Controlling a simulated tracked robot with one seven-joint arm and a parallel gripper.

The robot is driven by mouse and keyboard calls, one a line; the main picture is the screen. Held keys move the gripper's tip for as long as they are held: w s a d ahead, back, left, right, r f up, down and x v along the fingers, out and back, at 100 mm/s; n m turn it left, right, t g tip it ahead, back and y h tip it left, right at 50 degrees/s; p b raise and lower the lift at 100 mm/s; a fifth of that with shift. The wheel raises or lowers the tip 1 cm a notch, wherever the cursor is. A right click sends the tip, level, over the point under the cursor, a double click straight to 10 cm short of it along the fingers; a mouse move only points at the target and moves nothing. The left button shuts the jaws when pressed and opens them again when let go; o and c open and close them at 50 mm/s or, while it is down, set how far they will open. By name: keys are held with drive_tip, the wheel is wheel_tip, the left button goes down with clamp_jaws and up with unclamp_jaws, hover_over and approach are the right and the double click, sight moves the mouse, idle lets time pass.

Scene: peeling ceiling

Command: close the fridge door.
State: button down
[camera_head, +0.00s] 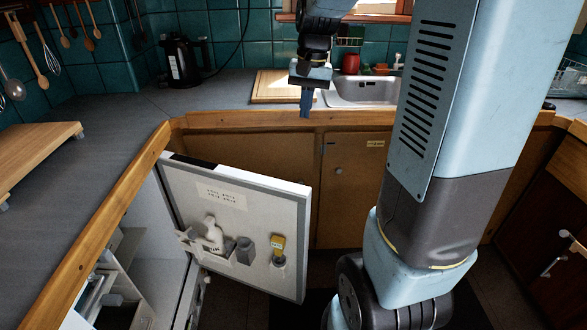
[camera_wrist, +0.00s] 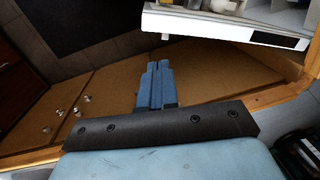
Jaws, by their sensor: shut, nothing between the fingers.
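The fridge door (camera_head: 245,218) stands wide open in the head view, swung out from the fridge (camera_head: 150,265) under the left counter. Its inner side faces me and carries a milk bottle, a dark container and a yellow-labelled item in its racks. In the wrist view the door's top edge (camera_wrist: 230,30) shows at the upper right. My gripper (camera_head: 305,112) is shut and empty, pointing down near the front edge of the back counter, above and beyond the door's free end. Its blue fingers (camera_wrist: 155,85) lie together in the wrist view, apart from the door.
The wooden counter edge (camera_head: 110,215) runs along the left and back. A black kettle (camera_head: 182,62), a cutting board (camera_head: 282,86) and a sink (camera_head: 362,90) are on the back counter. Brown cabinets (camera_head: 350,190) stand behind the door. My arm hides part of the right side.

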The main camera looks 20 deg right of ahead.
drive_tip(key=w+d+f+m+g+y, duration=0.1)
drive_tip(key=w+d+f+m+g, duration=0.1)
drive_tip(key=w+f, duration=0.4)
drive_tip(key=w+d+f+m+g+y, duration=0.1)
drive_tip(key=w+d+f+g, duration=0.2)
drive_tip(key=f, duration=0.5)
drive_tip(key=s+a+f+t, duration=0.1)
drive_tip(key=s+a+f, duration=0.3)
drive_tip(key=f, duration=0.5)
drive_tip(key=shift+s+a+f, duration=0.2)
drive_tip(key=shift+a, duration=0.5)
